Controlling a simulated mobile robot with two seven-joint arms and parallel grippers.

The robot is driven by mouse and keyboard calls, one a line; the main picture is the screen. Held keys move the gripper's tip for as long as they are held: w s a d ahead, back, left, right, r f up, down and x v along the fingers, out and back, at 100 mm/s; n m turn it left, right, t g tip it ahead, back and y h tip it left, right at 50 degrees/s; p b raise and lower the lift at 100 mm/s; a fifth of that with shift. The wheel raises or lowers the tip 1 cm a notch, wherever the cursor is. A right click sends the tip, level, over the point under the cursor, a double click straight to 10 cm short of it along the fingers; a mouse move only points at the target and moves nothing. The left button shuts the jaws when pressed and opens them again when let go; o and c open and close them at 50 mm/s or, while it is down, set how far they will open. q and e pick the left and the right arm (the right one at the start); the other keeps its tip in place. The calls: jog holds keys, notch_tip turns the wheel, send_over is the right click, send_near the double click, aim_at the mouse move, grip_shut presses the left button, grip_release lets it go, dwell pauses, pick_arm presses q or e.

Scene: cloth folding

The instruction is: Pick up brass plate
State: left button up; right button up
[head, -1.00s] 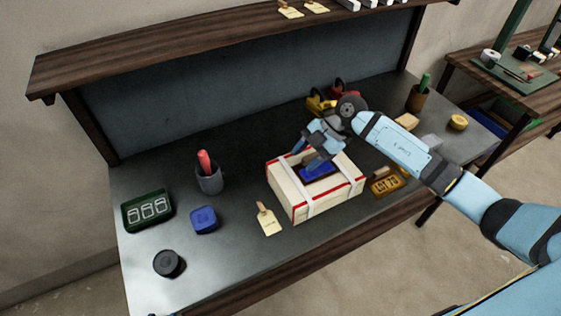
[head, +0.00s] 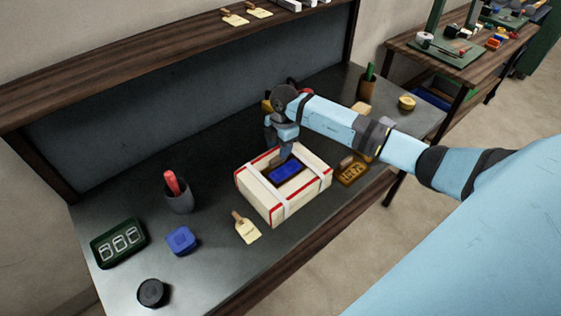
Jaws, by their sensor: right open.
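The brass plate appears to be the small golden-brown plate with dark markings (head: 353,171), lying on the table close to the right side of the cream box. A small tan piece at its back edge is too small to make out. My left gripper is not in view.
A tan tag (head: 246,227), blue block (head: 181,241), black round item (head: 151,292), green tray (head: 118,242) and grey cup with a red item (head: 179,197) stand at left. A brown cup (head: 367,88) and yellow round item (head: 407,103) stand at back right.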

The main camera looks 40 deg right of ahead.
aim_at(277, 157)
jog(key=f, duration=0.3)
jog(key=f+p, duration=0.1)
jog(key=f, duration=0.1)
jog(key=shift+a, duration=0.25)
jog(key=shift+w, duration=0.1)
grip_shut()
